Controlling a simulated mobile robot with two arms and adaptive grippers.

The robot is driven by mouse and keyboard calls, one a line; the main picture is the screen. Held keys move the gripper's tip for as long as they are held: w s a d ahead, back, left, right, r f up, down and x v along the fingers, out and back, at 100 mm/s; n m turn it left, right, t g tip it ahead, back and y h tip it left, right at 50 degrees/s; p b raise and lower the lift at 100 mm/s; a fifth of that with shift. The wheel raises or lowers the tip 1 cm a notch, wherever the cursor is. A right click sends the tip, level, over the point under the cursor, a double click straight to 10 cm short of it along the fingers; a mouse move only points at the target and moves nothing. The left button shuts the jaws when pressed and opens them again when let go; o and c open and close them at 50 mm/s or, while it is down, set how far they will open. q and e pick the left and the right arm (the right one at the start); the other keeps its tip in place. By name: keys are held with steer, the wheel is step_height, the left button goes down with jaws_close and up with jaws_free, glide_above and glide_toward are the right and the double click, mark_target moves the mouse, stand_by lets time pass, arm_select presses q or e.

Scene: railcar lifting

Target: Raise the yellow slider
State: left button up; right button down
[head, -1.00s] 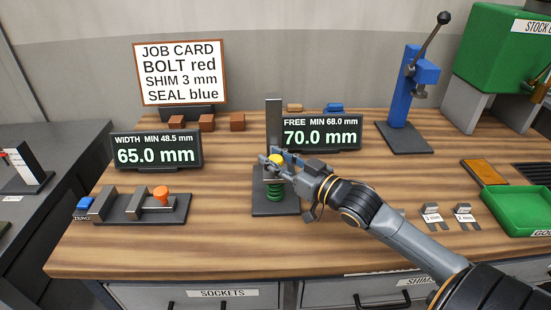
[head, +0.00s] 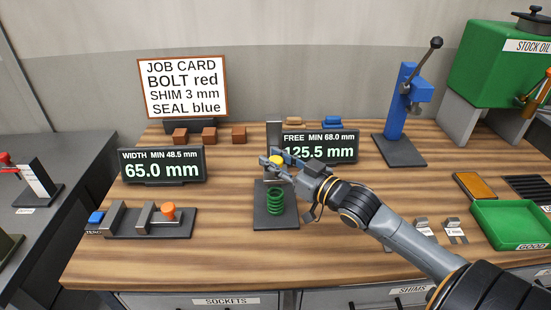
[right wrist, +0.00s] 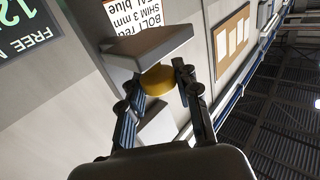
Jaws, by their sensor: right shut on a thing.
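The yellow slider knob (head: 276,160) sits on a grey sliding plate in front of the upright grey post (head: 274,134) of the spring gauge. My right gripper (head: 271,162) is shut on the yellow knob, high on the post. The right wrist view shows the knob (right wrist: 157,80) between the two fingers, beside the grey plate (right wrist: 147,48). The green spring (head: 275,203) stands on the black base (head: 262,224) below the plate. The gauge display (head: 320,147) reads 125.5 mm, with FREE MIN 68.0 mm above. My left gripper is not in view.
A width gauge with an orange knob (head: 168,209) stands to the left; its display (head: 162,166) reads 65.0 mm. A blue lever press (head: 399,125) and a green tray (head: 512,222) are to the right. Brown blocks stand behind. Wooden bench is clear in front.

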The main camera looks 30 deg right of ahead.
steer(key=shift+r, duration=0.1)
steer(key=c, duration=1)
jaws_free()
steer(key=shift+o, duration=0.2)
steer(key=shift+s, duration=0.15)
steer(key=v, duration=1.1)
steer(key=shift+s+d, duration=0.2)
steer(key=shift+s, duration=0.15)
